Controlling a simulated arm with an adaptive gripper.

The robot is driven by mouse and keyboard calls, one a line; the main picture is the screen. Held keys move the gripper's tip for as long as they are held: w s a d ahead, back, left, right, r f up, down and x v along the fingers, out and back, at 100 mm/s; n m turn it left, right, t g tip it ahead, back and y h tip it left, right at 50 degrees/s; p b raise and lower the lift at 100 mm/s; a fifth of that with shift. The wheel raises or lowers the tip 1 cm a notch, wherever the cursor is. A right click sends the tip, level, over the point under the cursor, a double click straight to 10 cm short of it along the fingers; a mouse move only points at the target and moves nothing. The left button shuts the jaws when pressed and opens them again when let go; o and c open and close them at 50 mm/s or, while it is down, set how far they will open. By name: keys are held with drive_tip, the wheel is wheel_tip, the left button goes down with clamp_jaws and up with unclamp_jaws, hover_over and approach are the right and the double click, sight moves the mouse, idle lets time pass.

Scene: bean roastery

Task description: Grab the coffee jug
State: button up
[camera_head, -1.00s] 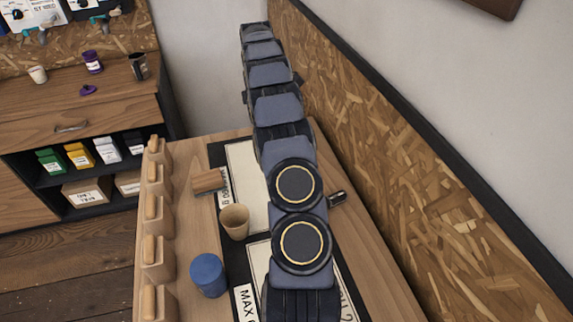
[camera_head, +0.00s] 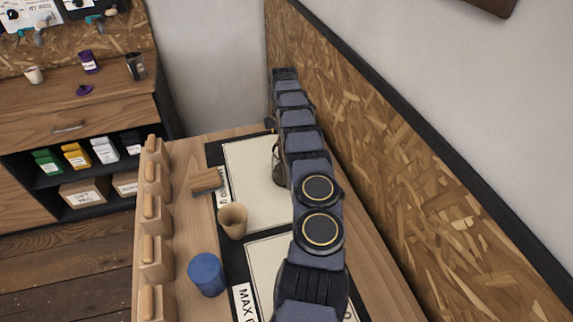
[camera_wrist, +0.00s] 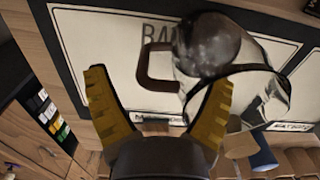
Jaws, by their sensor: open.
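The coffee jug (camera_wrist: 255,95) is clear glass with a dark round top and a brown handle (camera_wrist: 145,70), in the upper middle of the wrist view. In the head view only a dark sliver of what looks like the jug (camera_head: 279,166) shows at the left edge of my arm; the rest is hidden. My gripper (camera_wrist: 160,85) is open, with its two yellow-brown fingers spread. The handle appears between and just beyond the fingertips, with the jug body behind the right finger. I cannot tell whether they touch.
A tan cup (camera_head: 233,222), a blue canister (camera_head: 207,274) and a wooden brush-like block (camera_head: 206,181) stand left of my arm. Wooden-topped holders (camera_head: 156,213) line the table's left edge. A chipboard wall panel (camera_head: 400,170) rises close on the right.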

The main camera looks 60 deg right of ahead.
drive_tip(key=shift+f, duration=0.5)
drive_tip(key=c, duration=1.2)
drive_tip(key=shift+r, duration=0.1)
drive_tip(key=shift+c, duration=0.2)
drive_tip(key=shift+r, duration=0.15)
